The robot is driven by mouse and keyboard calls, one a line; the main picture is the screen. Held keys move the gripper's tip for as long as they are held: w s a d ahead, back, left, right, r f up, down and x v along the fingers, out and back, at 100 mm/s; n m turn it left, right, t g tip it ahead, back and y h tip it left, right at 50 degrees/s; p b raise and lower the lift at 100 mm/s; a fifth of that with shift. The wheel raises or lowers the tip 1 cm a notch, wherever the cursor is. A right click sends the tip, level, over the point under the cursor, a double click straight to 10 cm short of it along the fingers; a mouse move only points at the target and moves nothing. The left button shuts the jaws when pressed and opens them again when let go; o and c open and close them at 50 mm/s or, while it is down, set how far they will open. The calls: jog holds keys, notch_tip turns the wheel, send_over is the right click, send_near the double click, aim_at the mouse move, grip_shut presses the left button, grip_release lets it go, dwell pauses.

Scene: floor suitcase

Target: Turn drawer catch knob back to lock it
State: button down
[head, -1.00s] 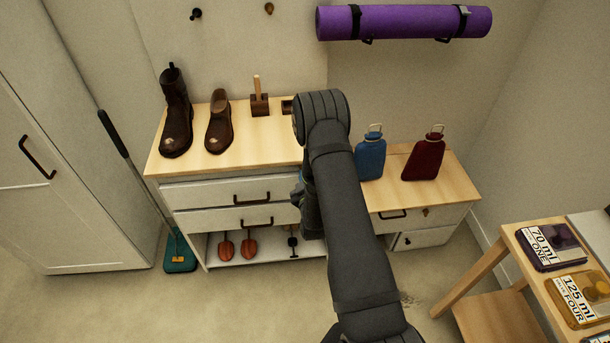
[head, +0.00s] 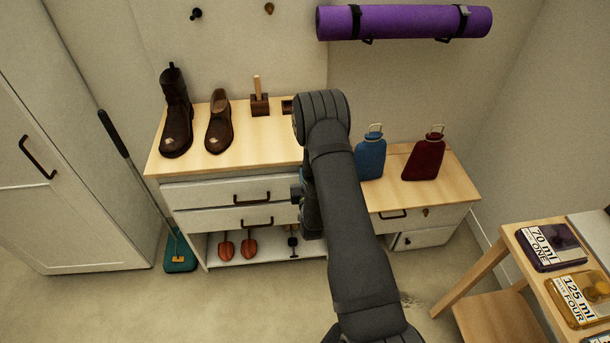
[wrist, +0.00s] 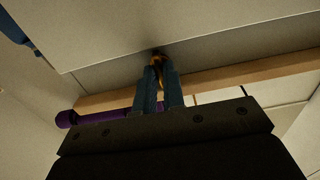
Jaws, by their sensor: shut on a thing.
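In the wrist view, the two blue-grey fingers of my gripper (wrist: 158,88) are closed on a small brass catch knob (wrist: 157,62). The knob is mostly covered by the fingertips, so its turned angle cannot be told. It sits against a pale drawer front (wrist: 105,72), close to a wooden edge. In the head view, my arm hides the gripper and the held knob. The white dresser's drawers (head: 190,195) show left of the arm and look closed. Another small brass piece (head: 425,211) is on the low right-hand cabinet.
Brown boots (head: 177,125) stand on the wooden dresser top. A blue bottle (head: 370,158) and a dark red bottle (head: 424,160) stand right of my arm. A wooden table (head: 512,240) with labelled containers is at the lower right. Floor at the lower left is clear.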

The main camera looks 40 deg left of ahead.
dwell(0.4)
jog(key=c, duration=1.8)
grip_release()
jog(key=v, duration=1.7)
jog(key=shift+s+d, duration=0.2)
jog(key=shift+r, duration=0.1)
jog(key=x, duration=1.7)
jog(key=shift+w+a, duration=0.2)
